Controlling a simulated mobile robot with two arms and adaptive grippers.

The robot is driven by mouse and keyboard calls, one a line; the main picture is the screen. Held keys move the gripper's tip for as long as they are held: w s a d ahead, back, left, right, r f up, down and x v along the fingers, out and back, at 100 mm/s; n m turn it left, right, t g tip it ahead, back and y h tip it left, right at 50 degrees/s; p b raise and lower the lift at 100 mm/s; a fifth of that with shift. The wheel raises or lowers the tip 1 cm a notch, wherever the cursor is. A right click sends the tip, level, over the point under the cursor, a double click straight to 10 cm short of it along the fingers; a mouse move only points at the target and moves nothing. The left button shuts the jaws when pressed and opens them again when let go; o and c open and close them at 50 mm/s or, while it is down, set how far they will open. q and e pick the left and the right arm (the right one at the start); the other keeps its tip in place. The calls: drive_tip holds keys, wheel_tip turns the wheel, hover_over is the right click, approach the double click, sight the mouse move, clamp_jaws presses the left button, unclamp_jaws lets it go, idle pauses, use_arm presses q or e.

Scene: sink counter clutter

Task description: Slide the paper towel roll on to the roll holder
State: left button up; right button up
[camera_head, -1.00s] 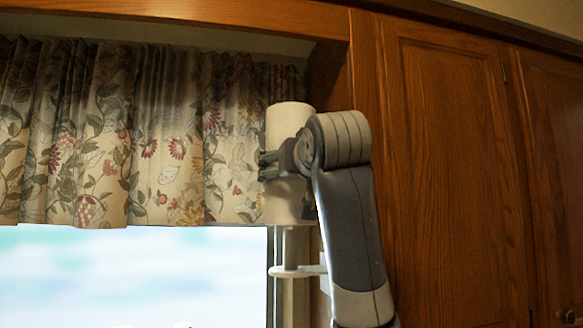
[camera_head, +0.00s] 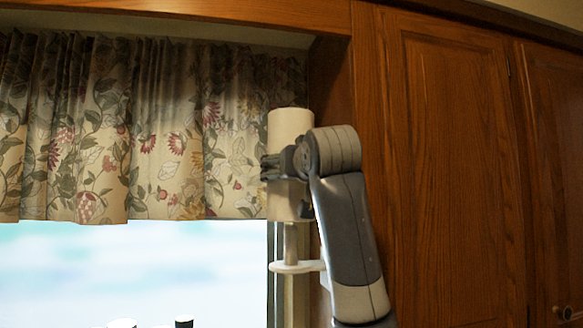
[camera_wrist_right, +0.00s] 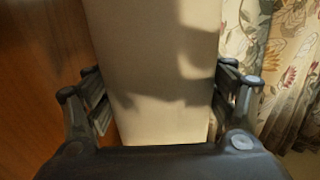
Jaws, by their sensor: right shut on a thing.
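The paper towel roll (camera_head: 290,128) is a pale upright cylinder, held high in front of the curtain's right end. My right gripper (camera_head: 273,167) is shut on it around its middle. In the right wrist view the roll (camera_wrist_right: 155,50) stands between the two fingers (camera_wrist_right: 165,95). The roll holder (camera_head: 298,267) shows below as a white round plate with a thin post, mounted beside the window. The roll's lower end is above the plate, with a gap. The post's top is hidden by the roll; I cannot tell whether it is inside or behind. My left gripper is not in view.
A floral curtain (camera_head: 130,130) hangs left of the roll, above a bright window (camera_head: 130,270). A wooden cabinet (camera_head: 450,150) stands close on the right. Tops of small items, one with a dark cap (camera_head: 184,321), show at the bottom edge.

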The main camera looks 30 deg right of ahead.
drive_tip(key=shift+w+d+f+b, duration=0.3)
drive_tip(key=shift+w+f+b, duration=0.45)
drive_tip(key=shift+f, duration=0.75)
drive_tip(key=shift+w+d+f+b, duration=0.3)
drive_tip(key=shift+f+b, duration=0.8)
drive_tip(key=shift+f, duration=0.45)
drive_tip(key=shift+w+d+f+b, duration=0.25)
drive_tip(key=shift+w+f+b, duration=0.5)
drive_tip(key=shift+f, duration=0.75)
drive_tip(key=shift+s, duration=0.15)
drive_tip(key=o, duration=1.2)
drive_tip(key=v, duration=1.2)
